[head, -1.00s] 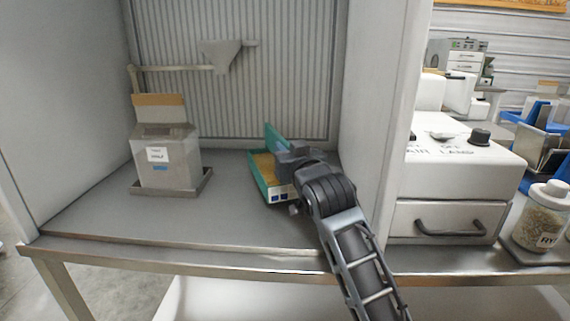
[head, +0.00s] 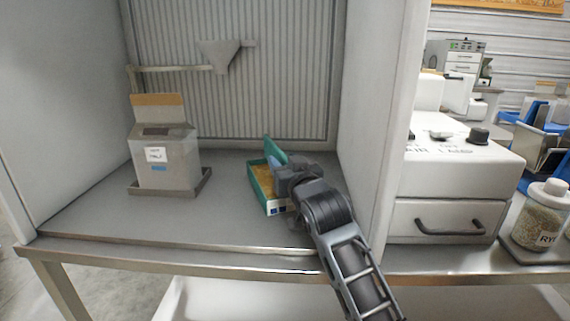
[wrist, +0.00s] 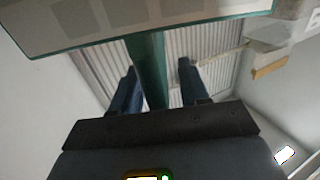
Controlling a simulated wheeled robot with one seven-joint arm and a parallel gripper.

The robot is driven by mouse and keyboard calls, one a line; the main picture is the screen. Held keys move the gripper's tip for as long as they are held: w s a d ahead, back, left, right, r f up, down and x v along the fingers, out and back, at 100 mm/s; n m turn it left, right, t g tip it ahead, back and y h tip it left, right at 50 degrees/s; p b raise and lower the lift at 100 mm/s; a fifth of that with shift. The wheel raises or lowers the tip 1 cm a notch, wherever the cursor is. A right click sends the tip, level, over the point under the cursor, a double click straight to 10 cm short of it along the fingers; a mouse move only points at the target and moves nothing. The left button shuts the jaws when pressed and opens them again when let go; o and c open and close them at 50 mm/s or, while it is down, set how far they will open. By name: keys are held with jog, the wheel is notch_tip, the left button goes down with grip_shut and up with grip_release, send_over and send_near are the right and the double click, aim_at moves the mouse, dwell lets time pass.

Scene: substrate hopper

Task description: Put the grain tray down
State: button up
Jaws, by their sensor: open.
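The grain tray (head: 259,187) is green with yellow-brown grain in it and a pale front label with blue squares. It sits on the grey floor of the cabinet, right of the middle. My gripper (head: 284,176) is at its right side in the head view, where my wrist hides part of it. In the wrist view my gripper (wrist: 158,82) is open, with one dark finger on each side of the tray's green upright part (wrist: 152,68), with gaps visible. Whether the tray's whole underside touches the floor is hidden.
A grey hopper box (head: 166,165) with a tan flap stands in a shallow tray at the left. A grey funnel (head: 220,55) hangs on the back wall. The cabinet's right wall (head: 372,130) is close to my arm. The floor between box and grain tray is clear.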

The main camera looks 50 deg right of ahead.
jog(key=shift+r, duration=0.1)
jog(key=shift+s+a, duration=0.1)
jog(key=shift+s, duration=0.05)
jog(key=v, duration=1.1)
jog(key=shift+s, duration=0.35)
jog(key=shift+a+r, duration=0.1)
jog(key=s+a+f+n+y, duration=0.3)
jog(key=s+a+f+y, duration=0.2)
jog(key=s+a+f, duration=0.9)
jog(key=s+a+n+y, duration=0.1)
jog(key=s+a+y, duration=0.1)
jog(key=s, duration=0.6)
jog(key=s+a+r+n+y, duration=0.1)
jog(key=s+a, duration=0.3)
jog(key=s, duration=0.5)
jog(key=shift+s+a+r+n+g+y, duration=0.25)
jog(key=shift+s+n+g+y, duration=0.15)
jog(key=shift+n+y, duration=0.1)
